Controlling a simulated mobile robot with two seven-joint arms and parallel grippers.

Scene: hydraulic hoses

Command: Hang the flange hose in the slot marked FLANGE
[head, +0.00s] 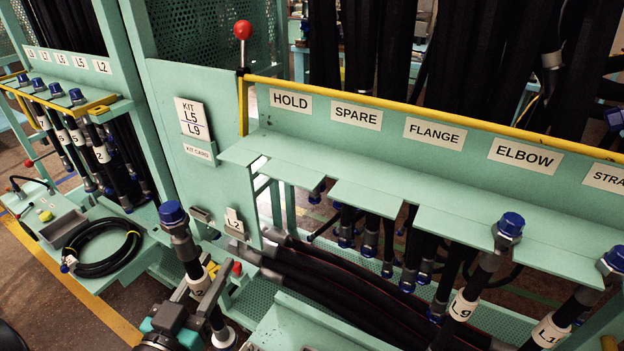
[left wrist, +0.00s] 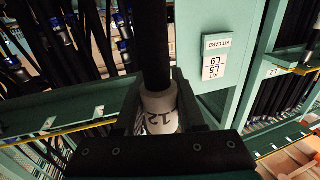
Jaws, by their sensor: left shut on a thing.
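My left gripper (head: 207,296) is shut on a black hose (head: 190,254) with a blue cap (head: 172,212) at its upper end. The hose stands nearly upright, leaning slightly, left of the rack shelf. Its white label (left wrist: 160,110) shows close between the fingers in the left wrist view, seeming to read L2. The FLANGE sign (head: 434,132) is on the rack's back panel, between SPARE and ELBOW. The shelf notch below it looks empty, and the held hose is well apart from it. My right gripper is not in view.
Blue-capped hoses L9 (head: 462,306) and L1 (head: 550,330) hang at the ELBOW sign (head: 525,155) and the rightmost sign. A yellow rail (head: 400,103) tops the panel. A post with a red knob (head: 242,30) stands left of HOLD. A coiled hose (head: 103,247) lies on the left tray.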

